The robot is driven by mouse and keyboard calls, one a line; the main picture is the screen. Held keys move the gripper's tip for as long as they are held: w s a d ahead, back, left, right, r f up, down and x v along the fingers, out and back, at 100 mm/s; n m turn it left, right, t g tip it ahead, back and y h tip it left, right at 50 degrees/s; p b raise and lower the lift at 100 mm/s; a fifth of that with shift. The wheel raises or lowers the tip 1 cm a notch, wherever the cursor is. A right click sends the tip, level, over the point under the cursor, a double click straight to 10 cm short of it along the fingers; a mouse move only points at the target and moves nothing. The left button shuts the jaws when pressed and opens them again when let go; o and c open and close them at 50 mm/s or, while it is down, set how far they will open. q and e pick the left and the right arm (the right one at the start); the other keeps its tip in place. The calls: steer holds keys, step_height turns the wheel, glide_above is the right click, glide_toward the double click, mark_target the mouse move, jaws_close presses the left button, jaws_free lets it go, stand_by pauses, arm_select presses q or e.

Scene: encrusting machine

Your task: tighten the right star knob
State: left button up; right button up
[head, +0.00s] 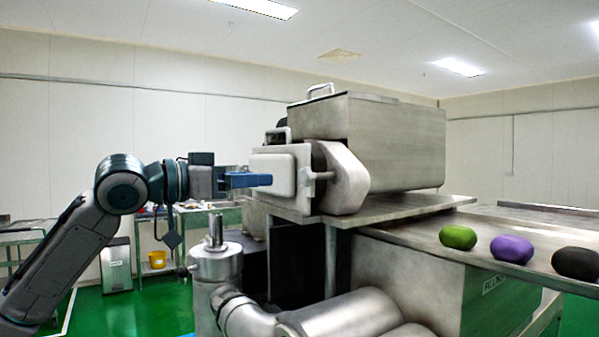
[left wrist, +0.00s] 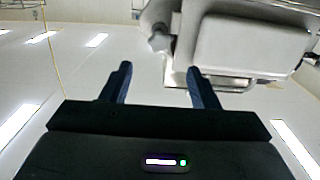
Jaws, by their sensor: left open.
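The machine's front has a pale block-like cover (head: 273,172). A small grey knob (head: 318,176) sticks out at the cover's right side. The left wrist view appears upside down and shows a grey lobed knob (left wrist: 159,39) at the left side of the cover (left wrist: 243,45); it looks like the right star knob. My left gripper (head: 266,180) is level, its blue fingers in front of the cover. Its fingers (left wrist: 157,75) are spread and empty, with the knob ahead of the gap, apparently apart from them. My right gripper is out of view.
A steel hopper box (head: 385,145) tops the machine. Green, purple and dark dough pieces (head: 512,249) lie on the conveyor (head: 410,232) at the right. A steel cylinder with a post (head: 216,262) stands below my left gripper. A yellow bucket (head: 157,259) stands behind.

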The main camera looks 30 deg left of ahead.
mark_target(302, 176)
arm_select(q)
steer(key=p+x, duration=0.2)
steer(key=x, duration=0.1)
steer(key=p+x, duration=0.3)
steer(key=x, duration=0.1)
steer(key=shift+r, duration=0.2)
steer(key=shift+w+d+p, duration=0.15)
steer(key=shift+w+p, duration=0.15)
steer(key=shift+p, duration=0.15)
steer(key=shift+w+d+f+p, duration=0.1)
steer(key=shift+w+d+p, duration=0.2)
steer(key=shift+w, duration=0.55)
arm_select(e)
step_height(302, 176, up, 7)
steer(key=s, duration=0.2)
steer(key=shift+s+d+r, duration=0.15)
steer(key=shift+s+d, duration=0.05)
